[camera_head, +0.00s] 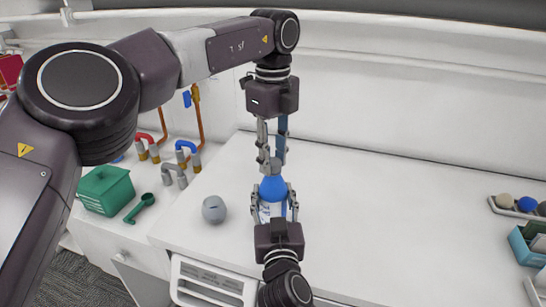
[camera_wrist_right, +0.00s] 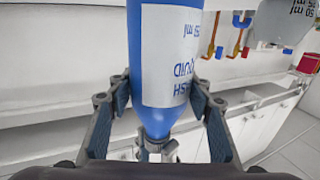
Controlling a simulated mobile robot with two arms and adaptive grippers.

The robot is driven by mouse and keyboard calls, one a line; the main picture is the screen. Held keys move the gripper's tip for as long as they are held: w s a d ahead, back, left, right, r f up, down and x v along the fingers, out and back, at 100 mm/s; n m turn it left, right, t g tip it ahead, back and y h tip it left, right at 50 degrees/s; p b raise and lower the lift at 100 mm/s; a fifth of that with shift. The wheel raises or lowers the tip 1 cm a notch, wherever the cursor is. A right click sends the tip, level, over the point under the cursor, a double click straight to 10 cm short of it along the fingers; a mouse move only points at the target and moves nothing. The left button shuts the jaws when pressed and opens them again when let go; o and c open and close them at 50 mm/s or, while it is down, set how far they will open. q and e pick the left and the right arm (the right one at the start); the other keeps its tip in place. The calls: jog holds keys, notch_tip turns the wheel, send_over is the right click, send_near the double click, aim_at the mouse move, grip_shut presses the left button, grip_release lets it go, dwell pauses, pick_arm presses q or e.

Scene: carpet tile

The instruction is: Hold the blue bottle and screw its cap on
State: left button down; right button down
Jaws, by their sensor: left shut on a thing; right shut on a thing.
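The blue bottle (camera_head: 272,187), with a white label, stands upright at the middle of the white counter. My right gripper (camera_head: 274,213) is shut around the bottle's body from the near side. In the right wrist view the bottle (camera_wrist_right: 168,70) appears upside down between the pads of my right gripper (camera_wrist_right: 160,98). My left gripper (camera_head: 271,160) points down from above, its fingers shut at the top of the bottle's neck. The cap is mostly hidden between those fingertips. I cannot tell how far it sits on the neck.
A grey round object (camera_head: 214,209) stands left of the bottle. Farther left are a green box (camera_head: 105,190), a green scoop-like tool (camera_head: 140,208) and coloured pipes (camera_head: 186,150). A teal container (camera_head: 527,246) is at the right edge.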

pick_arm(q)
jog(key=m, duration=2.7)
jog(key=c, duration=1.5)
grip_release()
jog(key=shift+r, duration=2.2)
jog(key=shift+c, duration=0.5)
